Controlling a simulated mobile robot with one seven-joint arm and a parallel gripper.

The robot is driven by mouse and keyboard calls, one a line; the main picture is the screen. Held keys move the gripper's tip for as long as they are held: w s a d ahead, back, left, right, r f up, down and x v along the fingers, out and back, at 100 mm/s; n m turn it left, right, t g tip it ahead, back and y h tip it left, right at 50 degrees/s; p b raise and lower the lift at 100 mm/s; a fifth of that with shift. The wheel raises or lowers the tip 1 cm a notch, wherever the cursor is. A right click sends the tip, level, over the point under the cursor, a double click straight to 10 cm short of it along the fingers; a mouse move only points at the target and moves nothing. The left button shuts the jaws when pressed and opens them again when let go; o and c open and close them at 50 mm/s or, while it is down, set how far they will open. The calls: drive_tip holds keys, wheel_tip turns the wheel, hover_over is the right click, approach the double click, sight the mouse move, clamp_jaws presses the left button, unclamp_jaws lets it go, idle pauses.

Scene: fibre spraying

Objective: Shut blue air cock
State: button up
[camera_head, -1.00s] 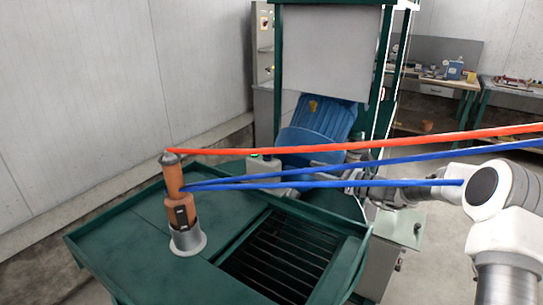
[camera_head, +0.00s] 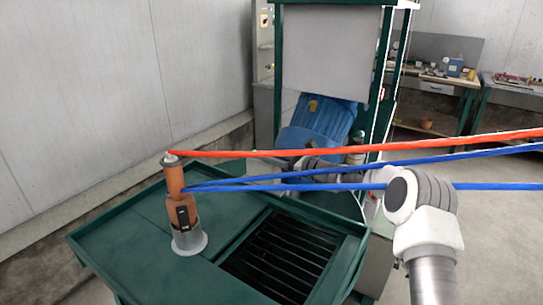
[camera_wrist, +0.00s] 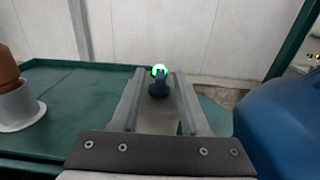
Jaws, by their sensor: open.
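In the wrist view, a small dark blue cock (camera_wrist: 158,89) with a bright green spot on top shows in the gap between the two grey fingers of my gripper (camera_wrist: 160,76). The fingers are open, with one on each side of it in the picture. I see no contact, and I cannot tell how deep it sits between them. In the head view my arm reaches left across the back of the green table (camera_head: 130,222). The gripper there is small and partly behind the hoses, and I cannot make out the cock.
An orange tool (camera_head: 176,182) stands in a grey cup (camera_head: 188,240) on the table. A red hose (camera_head: 350,151) and blue hoses (camera_head: 330,186) cross in front of my arm. A large blue container (camera_head: 318,122) stands behind. A dark grate (camera_head: 275,258) lies in the table.

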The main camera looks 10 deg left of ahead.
clamp_jaws()
idle(0.4)
drive_tip(key=shift+w+r+n+g+y+b, duration=0.15)
drive_tip(key=shift+n+g+y+b, duration=0.25)
drive_tip(key=shift+n+g, duration=0.6)
drive_tip(key=shift+w+n+g+b, duration=0.1)
drive_tip(key=shift+n+g+b, duration=0.45)
drive_tip(key=shift+g, duration=0.75)
unclamp_jaws()
